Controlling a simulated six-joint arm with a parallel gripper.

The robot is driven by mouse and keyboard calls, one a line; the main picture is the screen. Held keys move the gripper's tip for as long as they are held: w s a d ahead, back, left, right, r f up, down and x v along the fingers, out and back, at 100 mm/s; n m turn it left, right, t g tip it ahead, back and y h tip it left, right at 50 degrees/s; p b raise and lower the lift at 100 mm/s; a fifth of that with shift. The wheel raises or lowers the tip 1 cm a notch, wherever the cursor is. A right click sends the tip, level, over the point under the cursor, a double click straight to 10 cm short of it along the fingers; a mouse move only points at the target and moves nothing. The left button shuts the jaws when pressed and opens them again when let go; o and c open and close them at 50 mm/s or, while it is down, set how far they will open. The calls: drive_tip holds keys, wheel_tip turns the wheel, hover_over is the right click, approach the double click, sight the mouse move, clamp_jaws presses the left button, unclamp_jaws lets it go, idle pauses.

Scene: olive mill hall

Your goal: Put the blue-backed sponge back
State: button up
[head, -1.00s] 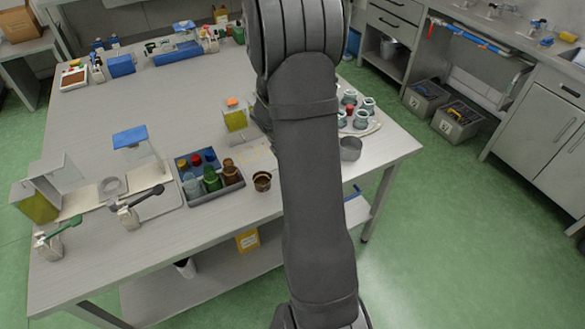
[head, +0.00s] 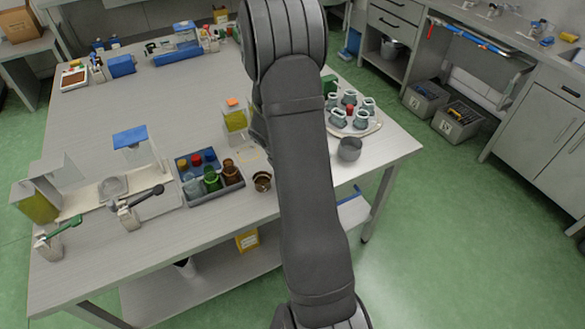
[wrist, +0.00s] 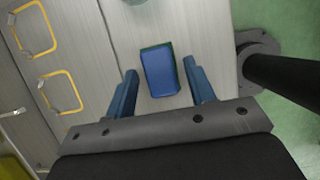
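In the wrist view, a blue block, which looks like the blue-backed sponge (wrist: 160,71), lies on the pale grey surface with its blue face toward the camera. A thin dark green edge shows along its top. My gripper (wrist: 159,76) is open, with one blue finger on each side of the sponge's near part. Narrow gaps show between the fingers and the sponge; I cannot tell how far above the surface the fingertips are. In the head view my arm hides the gripper, and I cannot make out this sponge there.
Yellow outlines (wrist: 62,92) lie left of the sponge. On the table (head: 180,245) stand a grey bottle tray (head: 218,193), a small brown cup (head: 262,181), a yellow-sided container (head: 235,119), a grey bowl (head: 349,149) and a round tray (head: 366,130) with several jars.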

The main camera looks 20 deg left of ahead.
drive_tip(key=shift+r, duration=0.1)
drive_tip(key=v, duration=1.2)
drive_tip(key=x, duration=1.1)
drive_tip(key=shift+w+d+f, duration=0.1)
drive_tip(key=shift+d+f, duration=0.05)
drive_tip(key=shift+f, duration=0.2)
drive_tip(key=shift+w+r, duration=0.1)
drive_tip(key=shift+r, duration=1.75)
